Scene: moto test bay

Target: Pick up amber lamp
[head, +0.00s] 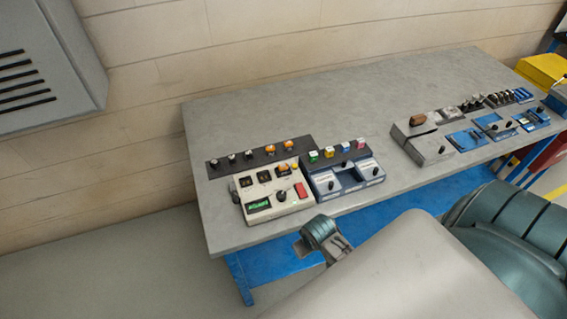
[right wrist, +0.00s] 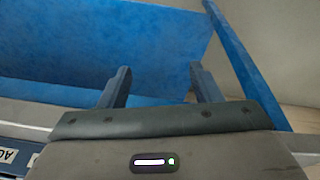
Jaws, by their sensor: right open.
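Small amber lamps, one of them an amber lamp (head: 270,150), sit on a dark strip (head: 222,163) at the left of the grey bench, behind a cream test box. Another amber lamp (head: 289,146) is just to its right on the same strip. My right gripper (head: 309,246) is low at the bench's front edge, well short of the lamps and apart from them. In the right wrist view its two fingers (right wrist: 160,75) are spread with nothing between them. No lamp shows in that view. My left gripper is not in view.
The cream box (head: 275,200) with green display and red button stands before the strip. A blue-grey box (head: 345,182) and a strip with coloured lamps (head: 328,153) adjoin it. More devices (head: 420,140) stand right. The bench top (head: 330,100) behind is clear. A blue shelf (right wrist: 90,40) lies below.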

